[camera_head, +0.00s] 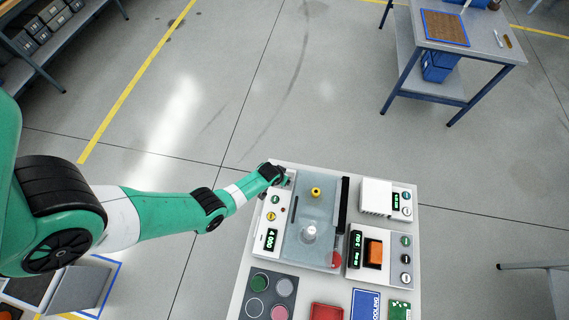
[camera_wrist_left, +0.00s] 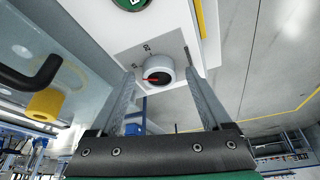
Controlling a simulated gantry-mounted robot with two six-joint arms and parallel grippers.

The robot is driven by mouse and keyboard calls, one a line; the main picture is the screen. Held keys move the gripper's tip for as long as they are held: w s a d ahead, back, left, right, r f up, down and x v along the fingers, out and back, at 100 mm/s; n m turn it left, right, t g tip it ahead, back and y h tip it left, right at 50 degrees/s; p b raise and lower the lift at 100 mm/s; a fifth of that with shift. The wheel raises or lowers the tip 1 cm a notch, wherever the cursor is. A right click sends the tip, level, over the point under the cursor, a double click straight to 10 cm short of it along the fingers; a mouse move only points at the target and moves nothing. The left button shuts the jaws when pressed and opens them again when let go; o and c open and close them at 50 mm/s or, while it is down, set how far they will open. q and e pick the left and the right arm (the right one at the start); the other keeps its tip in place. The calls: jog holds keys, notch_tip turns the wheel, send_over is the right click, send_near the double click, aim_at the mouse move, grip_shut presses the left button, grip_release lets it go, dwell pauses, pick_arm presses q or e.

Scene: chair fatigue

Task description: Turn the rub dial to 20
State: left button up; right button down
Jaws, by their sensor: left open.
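The rub dial (camera_wrist_left: 158,70) is a round, light grey knob with a red pointer, on a grey plate of a white panel (camera_wrist_left: 180,22). Small printed marks stand around it, one looking like 20; the pointer lies toward the left in the left wrist view, and its exact setting is too small to tell. My left gripper (camera_wrist_left: 160,65) is open, with one finger on each side of the dial; whether either touches it I cannot tell. In the head view my left gripper (camera_head: 284,180) is at the far left corner of the bench, hiding the dial. My right gripper is not in view.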

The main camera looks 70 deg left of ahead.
pick_arm(q)
jog(key=shift+r, duration=0.1)
grip_shut()
jog(key=shift+m, duration=0.3)
jog(key=m+h, duration=0.1)
jog(key=m, duration=0.1)
jog(key=shift+m+t, duration=0.3)
jog(key=m+h+b, duration=0.1)
jog(key=m, duration=0.1)
jog(key=m+b, duration=0.1)
jog(key=m, duration=0.1)
jog(key=shift+s+a+m+h, duration=0.1)
jog(key=shift+a+m+h, duration=0.1)
jog(key=shift+m+h, duration=0.15)
jog(key=shift+a+m+h, duration=0.1)
jog(key=shift+m+h, duration=0.85)
jog(key=shift+m, duration=1.1)
